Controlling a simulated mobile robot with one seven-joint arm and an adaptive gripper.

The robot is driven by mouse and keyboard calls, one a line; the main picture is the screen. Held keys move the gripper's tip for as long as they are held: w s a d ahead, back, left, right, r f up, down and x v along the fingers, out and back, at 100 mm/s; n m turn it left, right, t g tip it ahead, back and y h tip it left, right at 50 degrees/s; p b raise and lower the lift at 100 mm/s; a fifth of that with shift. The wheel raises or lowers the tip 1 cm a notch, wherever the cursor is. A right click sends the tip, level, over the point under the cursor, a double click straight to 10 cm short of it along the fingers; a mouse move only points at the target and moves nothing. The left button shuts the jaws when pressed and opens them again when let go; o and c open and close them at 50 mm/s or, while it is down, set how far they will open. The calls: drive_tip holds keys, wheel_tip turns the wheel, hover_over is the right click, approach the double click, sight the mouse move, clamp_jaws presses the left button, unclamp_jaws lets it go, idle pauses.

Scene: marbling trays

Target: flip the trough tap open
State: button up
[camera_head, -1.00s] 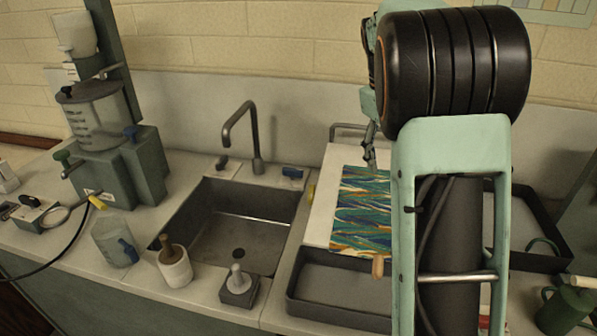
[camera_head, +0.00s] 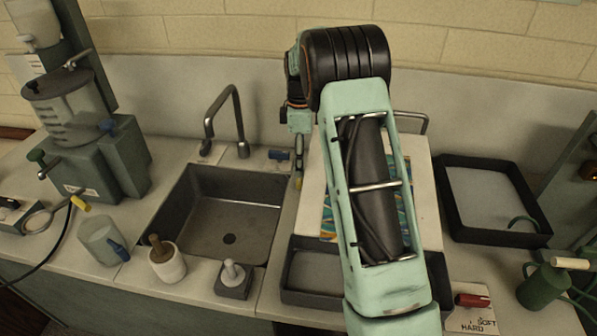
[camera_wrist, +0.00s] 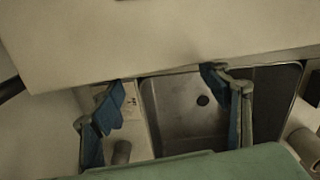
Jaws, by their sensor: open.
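A dark gooseneck spout (camera_head: 236,112) stands behind the grey sink trough (camera_head: 181,209). A small blue lever (camera_head: 279,154) sits on the counter just right of the spout's foot and looks like the tap handle. My gripper (camera_head: 298,165) hangs just right of the blue lever, partly hidden by my arm. In the wrist view my gripper (camera_wrist: 168,108) is open, its blue-padded fingers wide apart and nothing visibly held. The sink (camera_wrist: 178,118) shows between and beyond them. I cannot clearly make out the lever there; contact cannot be told.
A pale board (camera_head: 424,190) with marbled paper lies behind my arm. A dark tray (camera_head: 300,298) is in front and another (camera_head: 450,205) is at right. A white pot (camera_head: 168,266) and a grey block with a knob (camera_head: 234,285) stand at the sink's front edge.

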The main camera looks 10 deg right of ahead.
wheel_tip(320, 180, down, 6)
drive_tip(key=shift+p, duration=0.3)
drive_tip(key=shift+c, duration=0.6)
drive_tip(key=c, duration=1)
drive_tip(key=shift+m+b, duration=0.55)
drive_tip(key=shift+m, duration=0.05)
drive_tip(key=shift+c, duration=0.2)
drive_tip(key=o, duration=1.2)
drive_tip(key=shift+c, duration=0.2)
wheel_tip(320, 180, up, 12)
